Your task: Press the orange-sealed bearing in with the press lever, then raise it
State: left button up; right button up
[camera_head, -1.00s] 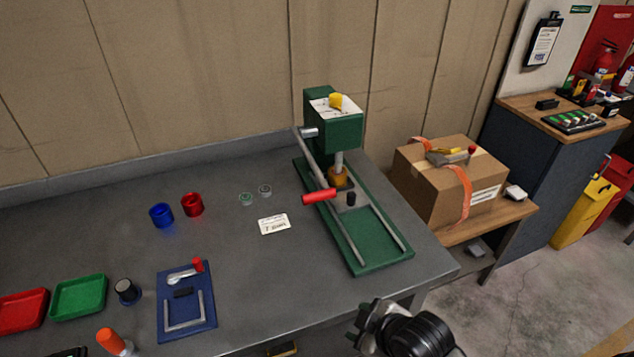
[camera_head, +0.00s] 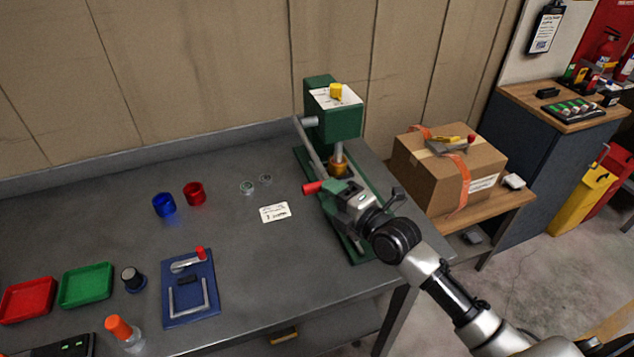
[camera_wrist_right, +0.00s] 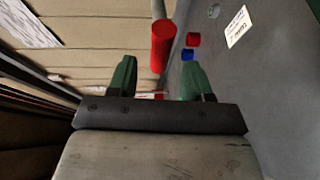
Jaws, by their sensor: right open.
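The green press (camera_head: 338,122) stands at the right end of the bench. Its lever slants down to a red handle (camera_head: 312,187). An orange-gold part (camera_head: 338,168) sits under the ram; I cannot tell the bearing apart from what holds it. My right gripper (camera_head: 328,190) is open beside the red handle, over the press base. In the right wrist view the red handle (camera_wrist_right: 163,46) appears just beyond and between the spread green fingertips (camera_wrist_right: 160,72), not gripped. The gripper hides part of the press base. My left gripper is out of view.
Two small rings (camera_head: 247,188) and a white card (camera_head: 274,212) lie left of the press. Blue (camera_head: 164,205) and red (camera_head: 194,193) cups stand farther left. A cardboard box (camera_head: 450,175) stands right of the press.

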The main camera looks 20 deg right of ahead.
aim_at(317, 187)
jog(key=x, duration=0.5)
jog(key=shift+s+p, duration=0.1)
jog(key=shift+p, duration=0.3)
grip_shut()
